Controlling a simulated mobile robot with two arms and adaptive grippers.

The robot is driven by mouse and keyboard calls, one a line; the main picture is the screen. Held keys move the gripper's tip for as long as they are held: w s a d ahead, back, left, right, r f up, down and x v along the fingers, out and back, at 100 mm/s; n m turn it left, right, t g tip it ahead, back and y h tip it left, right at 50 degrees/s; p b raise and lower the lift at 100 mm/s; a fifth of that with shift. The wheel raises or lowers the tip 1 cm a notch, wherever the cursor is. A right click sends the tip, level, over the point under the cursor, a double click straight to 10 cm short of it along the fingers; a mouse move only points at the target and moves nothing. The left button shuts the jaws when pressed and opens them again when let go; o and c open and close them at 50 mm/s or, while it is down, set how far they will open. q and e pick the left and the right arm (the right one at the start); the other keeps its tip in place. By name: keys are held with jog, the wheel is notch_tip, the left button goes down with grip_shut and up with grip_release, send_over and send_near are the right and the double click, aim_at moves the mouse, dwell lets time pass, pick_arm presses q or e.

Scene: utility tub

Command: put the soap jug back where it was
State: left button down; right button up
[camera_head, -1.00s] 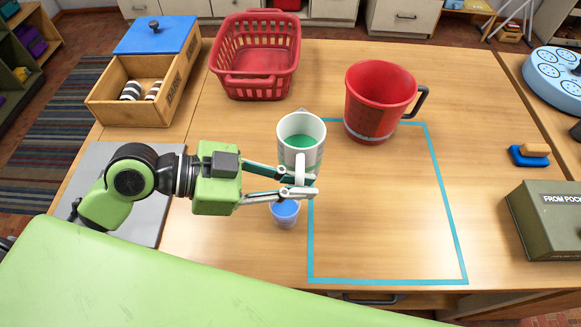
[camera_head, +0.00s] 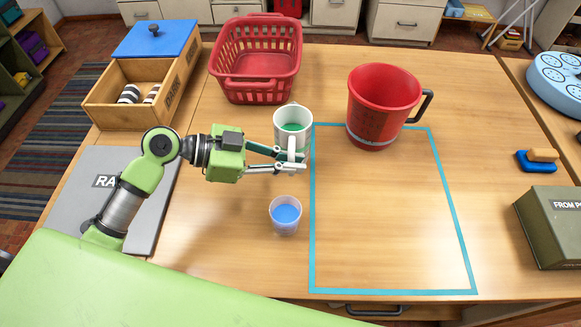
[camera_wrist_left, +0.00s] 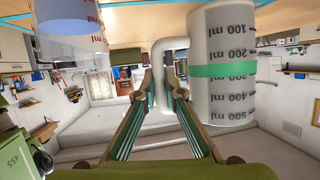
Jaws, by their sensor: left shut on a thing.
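The soap jug (camera_head: 280,140), a white jug with green liquid inside, is upright near the back left corner of the blue tape outline (camera_head: 391,292). My left gripper (camera_head: 304,167) comes from the left and is shut on its handle. The jug's ml marks and a green band show in the left wrist view (camera_wrist_left: 222,95), with its handle between the fingertips (camera_wrist_left: 162,88). I cannot tell whether its base touches the table. My right gripper is not in view.
A clear cup of blue liquid (camera_head: 286,217) stands in front of the jug. A big red jug (camera_head: 380,100) stands to the right, a red basket (camera_head: 257,88) behind. A wooden box (camera_head: 125,117), a grey board (camera_head: 95,165) and a green box (camera_head: 553,238) are around. The outline's middle is clear.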

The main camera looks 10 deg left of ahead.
pick_arm(q)
jog(key=shift+w+f, duration=0.2)
jog(key=shift+f, duration=0.15)
notch_tip(320, 180, down, 3)
jog(key=shift+r+p, duration=0.2)
jog(key=shift+p, duration=0.45)
jog(key=shift+f, duration=0.1)
jog(key=shift+f, duration=0.15)
jog(key=c, duration=2.1)
grip_release()
jog(key=shift+c, duration=0.2)
